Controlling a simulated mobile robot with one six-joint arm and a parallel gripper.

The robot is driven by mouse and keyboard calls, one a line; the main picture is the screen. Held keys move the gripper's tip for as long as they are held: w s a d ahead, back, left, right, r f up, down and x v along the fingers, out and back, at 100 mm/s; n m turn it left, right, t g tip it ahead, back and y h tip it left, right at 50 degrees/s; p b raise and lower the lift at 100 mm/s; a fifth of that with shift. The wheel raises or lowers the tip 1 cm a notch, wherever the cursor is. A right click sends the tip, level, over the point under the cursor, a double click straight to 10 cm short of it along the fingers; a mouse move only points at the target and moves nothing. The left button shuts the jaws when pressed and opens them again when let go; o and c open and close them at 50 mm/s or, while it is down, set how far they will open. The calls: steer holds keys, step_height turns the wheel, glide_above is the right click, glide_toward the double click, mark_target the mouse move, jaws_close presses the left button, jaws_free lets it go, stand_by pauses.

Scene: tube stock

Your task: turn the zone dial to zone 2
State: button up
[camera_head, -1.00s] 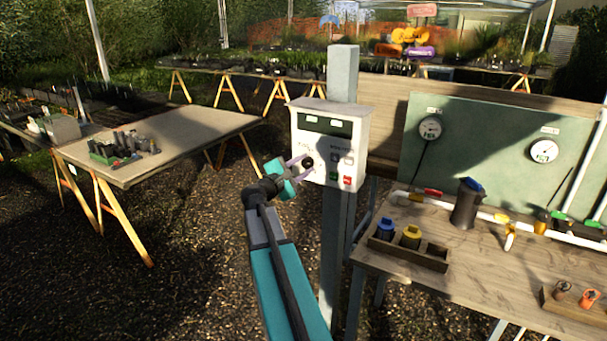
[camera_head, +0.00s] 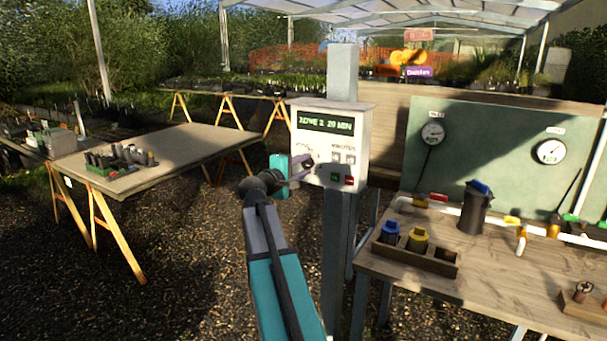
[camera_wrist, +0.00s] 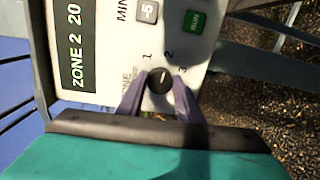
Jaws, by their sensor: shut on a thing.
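The white controller box (camera_head: 362,150) is mounted on a grey post, and its display (camera_head: 325,123) reads "ZONE 2 20 MIN". In the wrist view the display (camera_wrist: 77,45) shows "ZONE 2 20" sideways. The black zone dial (camera_wrist: 160,81) has a light mark and the numbers 1, 2 and 3 around it. My gripper (camera_wrist: 159,90) has one purple finger on each side of the dial and is shut on it. In the head view my gripper (camera_head: 303,170) is at the box's lower left and partly hides the dial.
Beside the dial are the minus-5 button (camera_wrist: 148,11) and the green run button (camera_wrist: 196,21). A red button (camera_head: 349,181) is at the box's lower right. A wooden bench (camera_head: 490,270) stands right, a table (camera_head: 180,150) left.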

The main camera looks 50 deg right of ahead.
steer(key=shift+m+b, duration=0.3)
steer(key=shift+m, duration=0.1)
steer(key=o, duration=1)
steer(key=shift+o, duration=0.2)
steer(key=shift+a, duration=0.1)
steer(key=b+v, duration=0.1)
steer(key=v, duration=1.2)
steer(key=shift+a+b, duration=0.3)
steer(key=shift+s, duration=0.1)
